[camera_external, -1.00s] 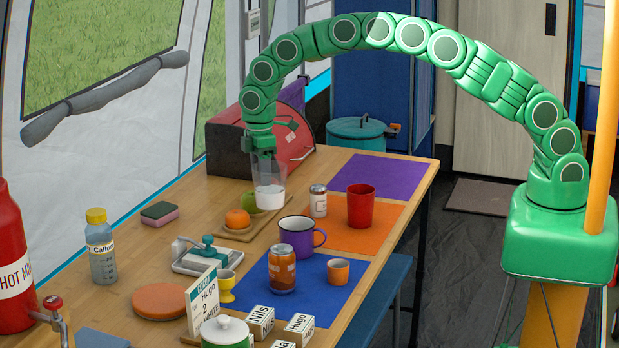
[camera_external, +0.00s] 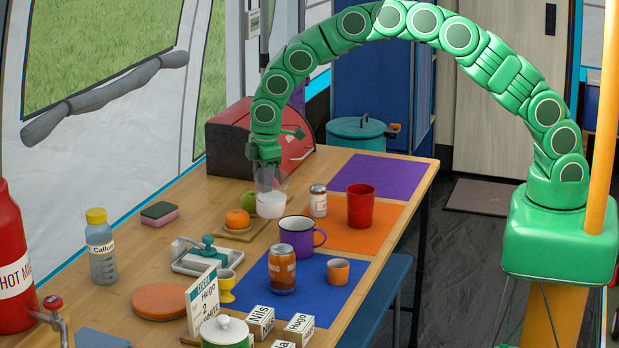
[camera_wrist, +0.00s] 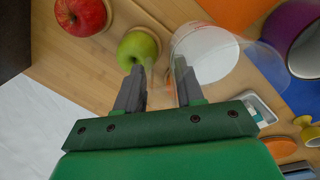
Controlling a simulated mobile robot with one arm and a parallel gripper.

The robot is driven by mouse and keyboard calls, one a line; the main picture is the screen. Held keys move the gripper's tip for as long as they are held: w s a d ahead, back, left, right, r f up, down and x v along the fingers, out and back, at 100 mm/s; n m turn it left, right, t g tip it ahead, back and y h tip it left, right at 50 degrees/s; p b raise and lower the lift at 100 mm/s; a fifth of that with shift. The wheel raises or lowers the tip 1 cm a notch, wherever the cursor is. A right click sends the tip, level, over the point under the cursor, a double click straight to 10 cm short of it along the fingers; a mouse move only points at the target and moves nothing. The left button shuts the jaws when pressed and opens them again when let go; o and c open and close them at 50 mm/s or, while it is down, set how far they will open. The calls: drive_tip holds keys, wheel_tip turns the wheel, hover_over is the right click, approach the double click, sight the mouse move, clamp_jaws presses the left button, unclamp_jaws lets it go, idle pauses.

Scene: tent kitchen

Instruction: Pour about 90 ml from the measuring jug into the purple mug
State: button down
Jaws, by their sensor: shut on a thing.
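The measuring jug (camera_external: 271,204) is clear, with white liquid in its lower part. My gripper (camera_external: 265,163) is shut on it and holds it over the table, close to upright. In the wrist view, the jug (camera_wrist: 205,52) shows at the fingertips of my gripper (camera_wrist: 160,88), and the white liquid is inside it. The purple mug (camera_external: 304,243) stands upright to the right of and nearer than the jug, partly behind an orange-brown jar. In the wrist view the mug (camera_wrist: 282,25) is at the upper right edge, apart from the jug. Its inside is pale; its contents cannot be told.
The jar (camera_external: 282,272) stands close in front of the mug. A red cup (camera_external: 361,206) and a salt shaker (camera_external: 318,201) stand behind it. An orange fruit (camera_external: 237,219) and a green apple (camera_wrist: 138,48) are beside the jug. A small orange cup (camera_external: 338,271) is on the blue mat.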

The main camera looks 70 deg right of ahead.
sight(270, 193)
drive_tip(key=shift+s+a+f+t+h, duration=0.3)
drive_tip(key=shift+s+f+t+h, duration=0.2)
drive_tip(key=shift+f, duration=0.15)
drive_tip(key=shift+s+a+r+t+h, duration=0.25)
drive_tip(key=shift+s+a+t+h, duration=0.35)
drive_tip(key=shift+t, duration=0.1)
wheel_tip(270, 193, up, 5)
drive_tip(key=s+a+t+h, duration=0.2)
drive_tip(key=shift+s+a+t+h, duration=0.2)
drive_tip(key=shift+t+h, duration=0.1)
drive_tip(key=shift+t, duration=0.1)
drive_tip(key=shift+s+a+r+t+h, duration=0.25)
drive_tip(key=shift+r+t+h, duration=0.15)
drive_tip(key=shift+r+t, duration=0.15)
drive_tip(key=shift+s+a+f+t+h, duration=0.2)
drive_tip(key=shift+s+a+t+h, duration=0.15)
drive_tip(key=shift+t+h, duration=0.3)
drive_tip(key=shift+s+a+r+t+h, duration=0.2)
drive_tip(key=shift+s+r+t+h, duration=0.05)
drive_tip(key=shift+s+r+t, duration=0.05)
idle(1.2)
